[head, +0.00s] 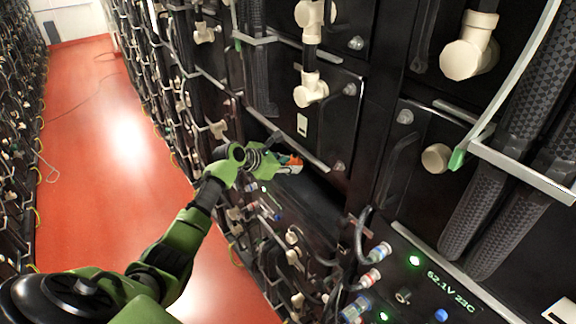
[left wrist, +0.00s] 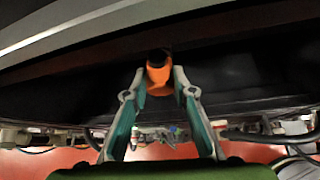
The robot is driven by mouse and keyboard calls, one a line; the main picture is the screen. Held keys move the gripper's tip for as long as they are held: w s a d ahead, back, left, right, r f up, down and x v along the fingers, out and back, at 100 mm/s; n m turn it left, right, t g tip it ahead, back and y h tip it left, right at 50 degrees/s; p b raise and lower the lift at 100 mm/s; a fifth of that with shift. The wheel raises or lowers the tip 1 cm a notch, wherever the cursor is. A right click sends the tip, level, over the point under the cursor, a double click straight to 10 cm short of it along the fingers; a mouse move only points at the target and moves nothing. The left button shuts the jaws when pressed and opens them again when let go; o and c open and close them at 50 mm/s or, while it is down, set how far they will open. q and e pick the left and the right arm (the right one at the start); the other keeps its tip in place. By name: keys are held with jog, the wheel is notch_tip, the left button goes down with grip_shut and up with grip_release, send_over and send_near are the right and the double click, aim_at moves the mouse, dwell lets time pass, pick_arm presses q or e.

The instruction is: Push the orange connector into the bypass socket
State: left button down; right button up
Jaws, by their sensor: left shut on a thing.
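The orange connector (left wrist: 159,76) is held between the two fingers of my left gripper (left wrist: 158,88) in the left wrist view. Its dark round end points away from the gripper. In the head view my left gripper (head: 288,165) is at the black battery rack, and a bit of the orange connector (head: 295,161) shows at its tips. The gripper is in front of a dark gap between two modules. I cannot make out the bypass socket in either view. My right gripper is not in view.
Black battery modules with cream pipe fittings (head: 311,90) and handles fill the right side. A panel with green lights and a readout (head: 450,288) is at the lower right, with cables (head: 361,240) beside it. The red aisle floor (head: 100,150) at the left is mostly clear.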

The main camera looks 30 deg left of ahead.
pick_arm(q)
jog(key=shift+w+d, duration=0.15)
jog(key=shift+w, duration=0.2)
jog(key=c, duration=1.6)
grip_release()
jog(key=shift+s, duration=0.1)
jog(key=shift+s+r, duration=0.3)
jog(key=shift+s, duration=0.1)
jog(key=s+a, duration=0.1)
jog(key=s, duration=0.3)
jog(key=s+a, duration=0.1)
jog(key=s, duration=0.2)
jog(key=s+a, duration=0.1)
jog(key=s, duration=0.3)
jog(key=shift+s+a+r, duration=0.1)
jog(key=shift+s, duration=0.25)
